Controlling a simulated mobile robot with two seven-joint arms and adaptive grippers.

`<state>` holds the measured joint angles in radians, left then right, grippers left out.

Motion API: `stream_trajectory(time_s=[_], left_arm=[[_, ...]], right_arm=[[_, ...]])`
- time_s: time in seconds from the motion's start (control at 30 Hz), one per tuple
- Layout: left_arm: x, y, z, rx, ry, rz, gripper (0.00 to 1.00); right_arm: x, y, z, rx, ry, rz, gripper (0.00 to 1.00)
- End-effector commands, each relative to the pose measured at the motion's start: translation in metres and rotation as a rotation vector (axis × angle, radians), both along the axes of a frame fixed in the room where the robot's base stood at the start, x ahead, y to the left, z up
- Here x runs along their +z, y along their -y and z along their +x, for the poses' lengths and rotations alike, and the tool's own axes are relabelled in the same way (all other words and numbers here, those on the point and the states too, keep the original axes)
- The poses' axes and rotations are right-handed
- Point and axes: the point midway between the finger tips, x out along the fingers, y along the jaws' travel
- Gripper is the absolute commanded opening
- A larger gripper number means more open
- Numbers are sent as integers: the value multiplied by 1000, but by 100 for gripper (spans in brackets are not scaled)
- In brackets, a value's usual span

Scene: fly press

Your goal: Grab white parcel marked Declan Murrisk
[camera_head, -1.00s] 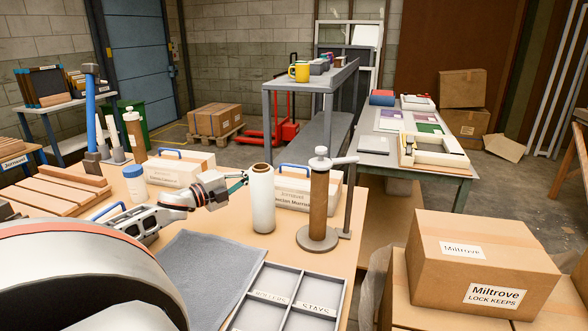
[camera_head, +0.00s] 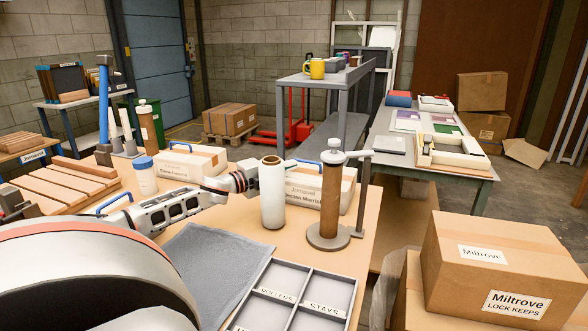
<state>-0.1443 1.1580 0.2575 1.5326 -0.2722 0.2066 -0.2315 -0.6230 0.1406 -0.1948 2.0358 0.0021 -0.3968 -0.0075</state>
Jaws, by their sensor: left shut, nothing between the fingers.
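The white parcel marked Declan Murrisk (camera_head: 308,193) stands on the workbench. It has a blue handle on top and a front label partly hidden by a brown column on a round base. Another white parcel (camera_head: 203,162) with a blue handle stands further left; its label is too small to read surely. My left gripper (camera_head: 254,177) is shut and empty. It is left of the Declan Murrisk parcel, apart from its handle, and its tips are at the edge of a white roll, which partly hides them. My right gripper is not in view.
The white roll (camera_head: 272,198) and the brown column (camera_head: 331,200) stand in front of the parcel. A white bottle with a blue cap (camera_head: 146,180) stands to the left. A grey mat (camera_head: 215,262) and divided tray (camera_head: 335,284) lie in front. Miltrove cartons (camera_head: 450,254) stand at right.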

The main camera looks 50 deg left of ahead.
Motion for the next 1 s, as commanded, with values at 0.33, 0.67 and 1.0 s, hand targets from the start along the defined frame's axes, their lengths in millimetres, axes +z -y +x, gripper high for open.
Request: stream_trajectory(time_s=[0.33,0.67,1.0], left_arm=[[0,0,13,2,-1,0,0],[0,-2,14,2,-1,1,0],[-14,-61,32,6,-15,6,0]], right_arm=[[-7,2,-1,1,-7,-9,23],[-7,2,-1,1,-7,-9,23],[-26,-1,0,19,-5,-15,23]])
